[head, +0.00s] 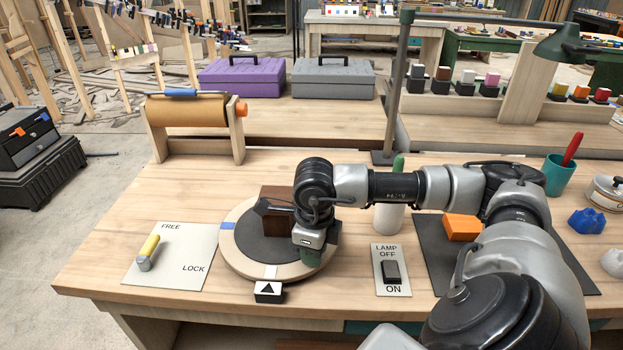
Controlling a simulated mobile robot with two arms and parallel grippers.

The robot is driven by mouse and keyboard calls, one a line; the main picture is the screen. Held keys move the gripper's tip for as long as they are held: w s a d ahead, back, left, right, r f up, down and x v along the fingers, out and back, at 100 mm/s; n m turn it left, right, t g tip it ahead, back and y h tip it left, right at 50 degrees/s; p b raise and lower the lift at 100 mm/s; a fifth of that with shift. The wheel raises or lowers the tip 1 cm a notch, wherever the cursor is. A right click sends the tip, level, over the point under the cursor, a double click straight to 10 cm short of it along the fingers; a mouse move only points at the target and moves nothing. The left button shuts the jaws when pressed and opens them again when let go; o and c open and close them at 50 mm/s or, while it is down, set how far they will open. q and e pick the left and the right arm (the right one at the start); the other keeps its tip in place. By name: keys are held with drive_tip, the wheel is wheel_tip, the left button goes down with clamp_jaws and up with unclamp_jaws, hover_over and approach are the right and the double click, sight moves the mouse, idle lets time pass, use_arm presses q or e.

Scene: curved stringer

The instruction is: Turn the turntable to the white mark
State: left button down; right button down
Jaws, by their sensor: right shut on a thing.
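The round turntable (240,262) has a dark top and a pale wooden rim. A blue mark (226,226) is on the rim's left side. A brown block (272,222) stands on the turntable, partly hidden by my arm. My right gripper (312,250) is at the turntable's right side, shut on a green piece (309,259) that is mostly hidden. A yellow-handled lever (149,248) leans up toward the FREE label. My left gripper is out of view.
A lamp switch plate (393,288) lies right of the turntable. An orange block (462,227) rests on a dark mat beyond it. A paper roll holder (193,120), a lamp post (399,90) and a teal cup (557,176) stand farther back.

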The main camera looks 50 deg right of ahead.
drive_tip(key=shift+d+r, duration=0.1)
idle(0.4)
drive_tip(key=c, duration=0.9)
unclamp_jaws()
wheel_tip(320, 180, up, 11)
drive_tip(key=shift+p, duration=0.3)
drive_tip(key=shift+f, duration=0.2)
